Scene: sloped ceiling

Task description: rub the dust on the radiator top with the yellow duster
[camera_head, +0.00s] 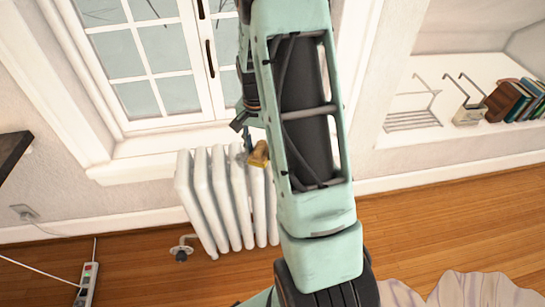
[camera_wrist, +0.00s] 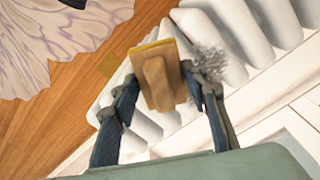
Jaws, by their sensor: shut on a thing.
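The yellow duster (camera_wrist: 164,78) is a block with a raised tan grip, held between the fingers of my gripper (camera_wrist: 160,84) in the wrist view. In the head view the duster (camera_head: 259,154) shows at the top of the white radiator (camera_head: 212,195), with my gripper (camera_head: 245,135) partly hidden behind my arm. The radiator's ribs (camera_wrist: 273,22) also show in the wrist view, below the duster. A grey, fuzzy patch of dust (camera_wrist: 208,62) lies on the ribs just right of the duster. I cannot tell whether the duster touches the radiator.
A window (camera_head: 155,60) with a sill (camera_head: 150,165) is behind the radiator. A shelf niche with books (camera_head: 515,100) and a wire rack (camera_head: 412,118) is at the right. A power strip (camera_head: 88,283) and a pale rug (camera_head: 470,290) lie on the wooden floor.

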